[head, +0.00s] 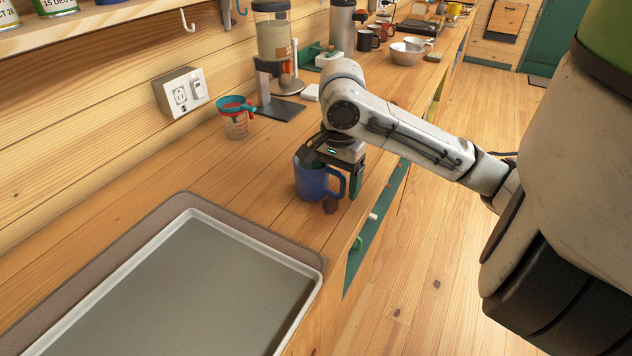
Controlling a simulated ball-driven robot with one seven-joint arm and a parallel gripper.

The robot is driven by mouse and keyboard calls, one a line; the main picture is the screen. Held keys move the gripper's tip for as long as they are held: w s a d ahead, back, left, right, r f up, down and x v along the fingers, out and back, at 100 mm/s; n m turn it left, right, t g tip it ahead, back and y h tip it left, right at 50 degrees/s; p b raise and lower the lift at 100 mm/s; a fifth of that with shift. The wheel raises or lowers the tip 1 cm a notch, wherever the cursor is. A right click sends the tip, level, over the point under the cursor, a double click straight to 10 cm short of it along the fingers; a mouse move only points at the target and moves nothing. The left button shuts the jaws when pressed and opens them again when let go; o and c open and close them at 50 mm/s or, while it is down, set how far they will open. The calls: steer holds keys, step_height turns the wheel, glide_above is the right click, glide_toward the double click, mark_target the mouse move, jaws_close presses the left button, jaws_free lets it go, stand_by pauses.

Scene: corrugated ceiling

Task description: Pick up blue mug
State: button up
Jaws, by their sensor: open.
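The blue mug (312,184) stands upright on the wooden counter near its front edge, with its handle to the right. My gripper (335,172) is open and reaches down at the mug from above. One dark finger is at the mug's top left rim, and the other finger, dark green, is to the right by the handle. The gripper body hides part of the mug's rim and opening. I cannot tell whether the fingers touch the mug.
A large metal tray (170,290) on a mat fills the near counter. A measuring cup (236,120) and a coffee grinder (273,60) stand behind. Bowls (407,52) and other mugs (368,40) are farther back.

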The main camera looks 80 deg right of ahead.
steer(key=shift+f, duration=0.65)
steer(key=shift+c, duration=0.3)
steer(key=shift+r, duration=0.1)
steer(key=c, duration=1.4)
